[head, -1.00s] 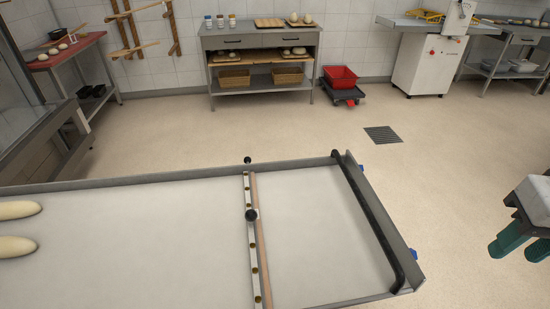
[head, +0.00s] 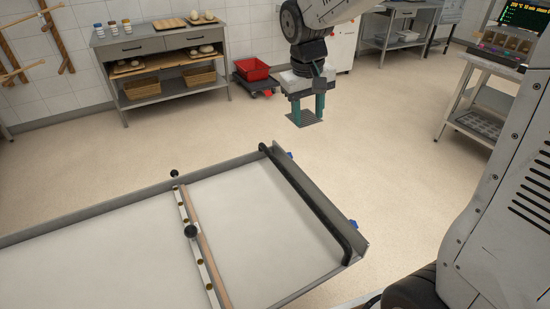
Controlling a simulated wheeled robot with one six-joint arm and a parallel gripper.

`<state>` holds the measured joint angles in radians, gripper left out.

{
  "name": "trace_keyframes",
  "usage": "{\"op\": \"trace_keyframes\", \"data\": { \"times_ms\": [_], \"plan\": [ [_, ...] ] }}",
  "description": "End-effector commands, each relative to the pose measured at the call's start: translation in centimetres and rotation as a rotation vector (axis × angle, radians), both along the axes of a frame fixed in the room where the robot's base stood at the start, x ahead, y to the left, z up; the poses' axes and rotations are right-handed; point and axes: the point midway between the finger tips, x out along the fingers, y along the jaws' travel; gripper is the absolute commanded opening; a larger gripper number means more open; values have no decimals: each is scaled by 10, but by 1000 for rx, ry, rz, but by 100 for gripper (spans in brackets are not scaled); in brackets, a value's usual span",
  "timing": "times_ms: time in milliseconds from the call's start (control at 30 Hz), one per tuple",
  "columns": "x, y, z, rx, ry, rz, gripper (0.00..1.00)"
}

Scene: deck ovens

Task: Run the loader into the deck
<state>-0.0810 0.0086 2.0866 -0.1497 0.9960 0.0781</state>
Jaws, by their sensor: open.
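The loader (head: 150,248) is a long, flat, pale-topped tray with grey metal side rails. It reaches from the left edge to the middle of the head view. A black bar handle (head: 305,203) runs along its right end. A crossbar with black knobs (head: 195,245) lies across its bed. My gripper (head: 307,112) hangs above the floor beyond the handle, with its green fingers pointing down. It is open and empty, apart from the loader. The oven deck is not in view.
A steel table (head: 165,55) with bread, jars and baskets stands at the back wall. A red crate (head: 252,70) on a low dolly is beside it. A grey cart (head: 483,110) stands at the right. The floor beyond the handle (head: 390,150) is clear.

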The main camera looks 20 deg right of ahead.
Motion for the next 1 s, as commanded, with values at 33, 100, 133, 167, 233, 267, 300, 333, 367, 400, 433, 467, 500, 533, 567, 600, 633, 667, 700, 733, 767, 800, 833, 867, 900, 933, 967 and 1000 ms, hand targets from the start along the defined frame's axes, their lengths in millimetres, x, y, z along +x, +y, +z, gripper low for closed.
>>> {"op": "trace_keyframes", "data": {
  "times_ms": [33,100,133,167,233,267,300,333,367,400,433,467,500,533,567,600,633,667,700,733,767,800,833,867,900,933,967,1000],
  "plan": [
    [22,3,-16,-10,14,9,43],
    [50,6,-37,-21,18,21,43],
    [62,8,-46,-25,21,26,43],
    [74,10,-56,-31,23,32,43],
    [99,15,-82,-40,28,44,43],
    [110,17,-93,-45,30,51,43],
    [123,19,-109,-50,34,59,43],
    [132,21,-121,-54,35,65,43],
    [140,23,-132,-57,37,70,43],
    [150,25,-146,-61,38,77,43],
    [156,27,-156,-64,40,82,43],
    [162,29,-166,-67,41,87,43],
    [168,31,-177,-70,43,91,43],
    [173,32,-184,-71,43,95,43],
    [176,34,-191,-72,43,98,43],
    [180,35,-199,-74,44,102,43],
    [183,36,-203,-75,44,104,43],
    [184,36,-207,-76,45,106,43],
    [186,37,-211,-77,46,108,43],
    [187,37,-214,-78,45,110,43],
    [188,37,-217,-78,45,110,43],
    [188,36,-221,-78,45,110,43],
    [188,35,-225,-78,46,110,43],
    [188,35,-229,-78,46,110,43],
    [188,33,-234,-78,47,110,43],
    [188,32,-239,-78,47,110,43],
    [188,31,-245,-78,47,109,43],
    [189,30,-251,-77,47,109,43]
  ]
}}
